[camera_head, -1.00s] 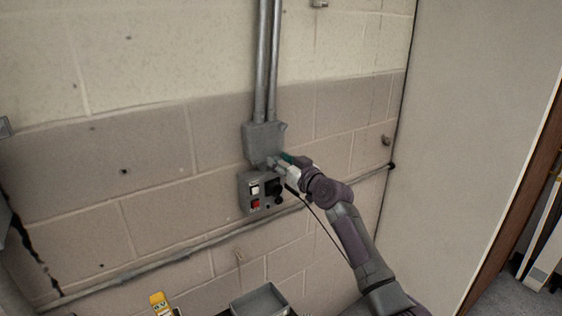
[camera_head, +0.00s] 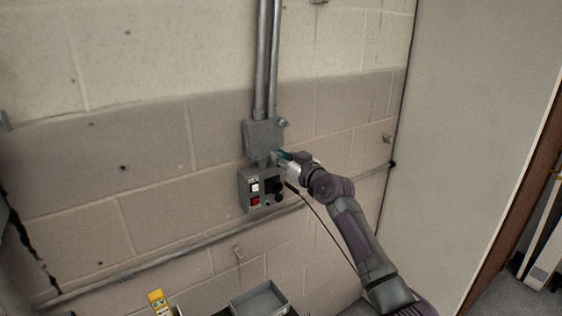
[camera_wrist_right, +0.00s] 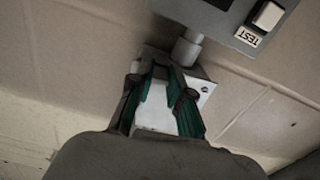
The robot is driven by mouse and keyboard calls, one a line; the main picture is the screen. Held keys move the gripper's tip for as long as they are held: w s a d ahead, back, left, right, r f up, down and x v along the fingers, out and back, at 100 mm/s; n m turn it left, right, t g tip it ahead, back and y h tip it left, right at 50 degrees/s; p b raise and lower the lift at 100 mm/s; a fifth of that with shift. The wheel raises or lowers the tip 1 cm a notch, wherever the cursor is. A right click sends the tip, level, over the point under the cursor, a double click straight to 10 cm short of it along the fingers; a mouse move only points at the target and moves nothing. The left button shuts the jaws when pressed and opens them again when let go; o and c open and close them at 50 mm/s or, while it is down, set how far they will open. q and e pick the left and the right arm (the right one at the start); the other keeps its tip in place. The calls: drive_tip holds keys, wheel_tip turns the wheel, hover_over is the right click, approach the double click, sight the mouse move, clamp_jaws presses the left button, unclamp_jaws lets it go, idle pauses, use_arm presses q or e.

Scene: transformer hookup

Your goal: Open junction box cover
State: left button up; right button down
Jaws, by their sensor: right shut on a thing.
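The grey junction box (camera_head: 262,139) is on the block wall, at the lower end of two vertical conduits. A flat grey face covers its front in the head view, and I cannot make out a gap along its edge. My right gripper (camera_head: 279,157) is at the box's lower right corner. In the right wrist view my right gripper (camera_wrist_right: 165,82) has its teal fingers closed in on the edge of the junction box (camera_wrist_right: 201,92), apparently on its cover. The fingers and palm hide most of the box there. My left gripper is not in view.
A control box (camera_head: 262,189) with white and red switches hangs just below, joined by a short pipe. It also shows in the right wrist view (camera_wrist_right: 235,18). A grey tray (camera_head: 258,300) and a yellow tool (camera_head: 159,301) are at the bottom. A horizontal conduit (camera_head: 190,258) crosses the wall.

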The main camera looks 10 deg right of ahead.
sight(257, 136)
drive_tip(key=r+n+b, duration=0.1)
drive_tip(key=n+b, duration=0.2)
drive_tip(key=shift+r, duration=0.2)
drive_tip(key=shift+s+a+r+n+b, duration=0.1)
drive_tip(key=shift+r+n+b, duration=0.4)
drive_tip(key=shift+n, duration=0.5)
drive_tip(key=shift+a+r+n, duration=0.2)
drive_tip(key=shift+r+n, duration=0.4)
drive_tip(key=shift+n, duration=0.3)
drive_tip(key=n, duration=0.1)
drive_tip(key=r+n+p, duration=0.1)
drive_tip(key=shift+s+a+r+n, duration=0.15)
drive_tip(key=shift+s+a+n, duration=0.15)
drive_tip(key=shift+a, duration=0.1)
drive_tip(key=n, duration=0.1)
drive_tip(key=a+r+n+p, duration=0.1)
drive_tip(key=shift+s+n, duration=0.15)
drive_tip(key=shift+n, duration=0.25)
drive_tip(key=n+p, duration=0.1)
drive_tip(key=a+n, duration=0.1)
drive_tip(key=n+p, duration=0.1)
drive_tip(key=shift+s+a+r+p, duration=0.3)
drive_tip(key=shift+r, duration=0.05)
drive_tip(key=shift+s+a+n+p, duration=0.15)
drive_tip(key=shift+a+n+p, duration=0.2)
drive_tip(key=shift+n, duration=0.3)
drive_tip(key=shift+s+a+n+p, duration=0.1)
drive_tip(key=shift+a+n+p, duration=0.2)
drive_tip(key=shift+n, duration=0.35)
